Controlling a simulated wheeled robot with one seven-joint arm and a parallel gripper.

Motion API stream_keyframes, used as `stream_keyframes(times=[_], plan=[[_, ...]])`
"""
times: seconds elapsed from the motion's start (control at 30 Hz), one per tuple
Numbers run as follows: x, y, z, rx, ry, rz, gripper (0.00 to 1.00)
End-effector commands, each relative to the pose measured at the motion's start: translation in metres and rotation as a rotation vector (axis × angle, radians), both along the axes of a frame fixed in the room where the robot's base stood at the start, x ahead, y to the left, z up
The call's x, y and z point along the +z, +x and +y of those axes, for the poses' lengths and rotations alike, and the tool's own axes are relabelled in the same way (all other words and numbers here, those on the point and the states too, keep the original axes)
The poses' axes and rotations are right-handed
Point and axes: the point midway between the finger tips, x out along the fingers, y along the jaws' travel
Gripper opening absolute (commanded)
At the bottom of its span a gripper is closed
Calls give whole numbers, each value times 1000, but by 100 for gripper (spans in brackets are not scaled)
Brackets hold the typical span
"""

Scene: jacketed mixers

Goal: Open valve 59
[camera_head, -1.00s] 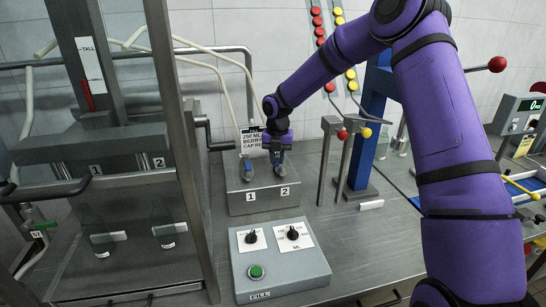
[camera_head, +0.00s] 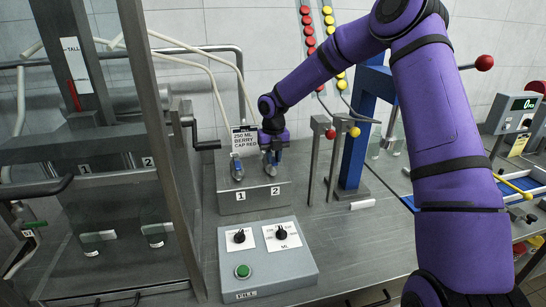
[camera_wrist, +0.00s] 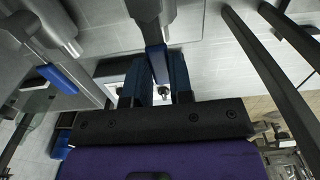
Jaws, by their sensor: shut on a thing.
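A grey filling block (camera_head: 232,208) carries two metal valves with blue levers, above labels 1 and 2. My gripper (camera_head: 271,158) is at the valve above label 2, which it partly hides. In the wrist view, my gripper (camera_wrist: 160,85) has its two blue fingers on either side of a blue lever (camera_wrist: 157,62) that comes from a grey metal body. It is shut on this lever. The other valve (camera_head: 237,168), above label 1, stands free; a second blue lever also shows in the wrist view (camera_wrist: 57,78). I can read no number 59 in any view.
A control box (camera_head: 285,268) with two black knobs and a green button stands in front of the block. A dark metal frame (camera_head: 160,140) is close on the left. Red-knobbed and yellow-knobbed levers (camera_head: 320,150) and a blue post (camera_head: 365,125) stand to the right.

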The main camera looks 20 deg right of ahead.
Motion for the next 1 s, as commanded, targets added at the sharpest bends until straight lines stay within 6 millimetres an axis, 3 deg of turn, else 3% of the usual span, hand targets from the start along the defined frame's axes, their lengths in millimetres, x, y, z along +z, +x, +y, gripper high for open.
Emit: stream_keyframes(times=[0.17,0.2,0.3,0.67,1.0], plan=[[0,1,-1,3,-1,-2,0],[0,1,-1,2,-1,-2,30],[0,1,-1,2,-1,-2,47],[6,1,-1,0,-1,-3,47],[64,1,-1,0,-1,-4,47]])
